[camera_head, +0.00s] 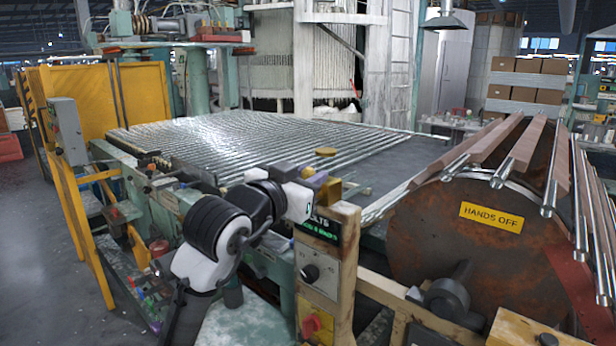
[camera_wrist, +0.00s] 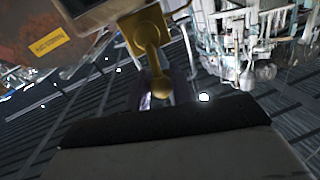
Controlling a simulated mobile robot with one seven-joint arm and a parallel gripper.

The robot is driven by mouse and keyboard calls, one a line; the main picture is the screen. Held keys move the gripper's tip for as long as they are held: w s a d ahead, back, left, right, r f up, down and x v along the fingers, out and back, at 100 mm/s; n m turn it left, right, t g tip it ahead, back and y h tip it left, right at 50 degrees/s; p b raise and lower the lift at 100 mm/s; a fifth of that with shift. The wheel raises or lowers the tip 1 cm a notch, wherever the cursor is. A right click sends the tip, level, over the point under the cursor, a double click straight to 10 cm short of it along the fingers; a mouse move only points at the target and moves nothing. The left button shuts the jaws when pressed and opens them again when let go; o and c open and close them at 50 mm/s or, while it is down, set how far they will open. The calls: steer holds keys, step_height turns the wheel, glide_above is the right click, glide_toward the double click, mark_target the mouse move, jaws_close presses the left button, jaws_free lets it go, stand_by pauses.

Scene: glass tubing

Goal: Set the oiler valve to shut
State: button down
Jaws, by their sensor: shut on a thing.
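The oiler valve shows in the wrist view as a brass body (camera_wrist: 147,30) with a lever ending in a round knob (camera_wrist: 161,87). The lever points down the picture, toward my gripper. My gripper (camera_wrist: 164,92) has a dark finger on each side of the knob and is shut on the lever. In the head view my gripper (camera_head: 316,182) is at the top of a worn wooden post, beside the yellowish valve body (camera_head: 329,192). The fingers partly hide the valve there, so the lever's angle cannot be told from that view.
The post carries a black display (camera_head: 318,228), a dark knob (camera_head: 310,273) and a red knob on a yellow plate (camera_head: 312,325). A rusty drum with a HANDS OFF sign (camera_head: 491,217) stands at right. Glass tubes (camera_head: 215,140) cover the bed behind. A grey box (camera_head: 68,131) stands left.

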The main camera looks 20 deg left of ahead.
steer(key=shift+d+f, duration=0.1)
steer(key=c, duration=2.2)
jaws_free()
steer(key=m+b, duration=0.2)
steer(key=b, duration=0.1)
steer(key=d+m+b, duration=0.1)
steer(key=shift+s+d+f+m+t, duration=0.1)
steer(key=shift+s+f+m+t, duration=0.2)
steer(key=shift+f, duration=0.1)
steer(key=c, duration=2.2)
jaws_free()
steer(key=f+m+b, duration=0.1)
steer(key=m+b, duration=0.2)
steer(key=d+m+h+b, duration=0.1)
steer(key=m+b, duration=0.2)
steer(key=d+f+m+h+b, duration=0.1)
steer(key=m+b, duration=0.2)
steer(key=shift+s+f+m+t, duration=0.3)
steer(key=shift+s+m, duration=0.05)
steer(key=shift+m, duration=0.05)
steer(key=shift+d+f+m+h+b, duration=0.1)
steer(key=shift+f+m+h+b, duration=0.2)
steer(key=shift+m+b, duration=0.6)
steer(key=shift+d+f+m+h+b, duration=0.1)
steer(key=shift+f+m+h+b, duration=0.25)
steer(key=shift+m, duration=0.95)
steer(key=shift+r, duration=0.1)
steer(key=c, duration=1.3)
jaws_free()
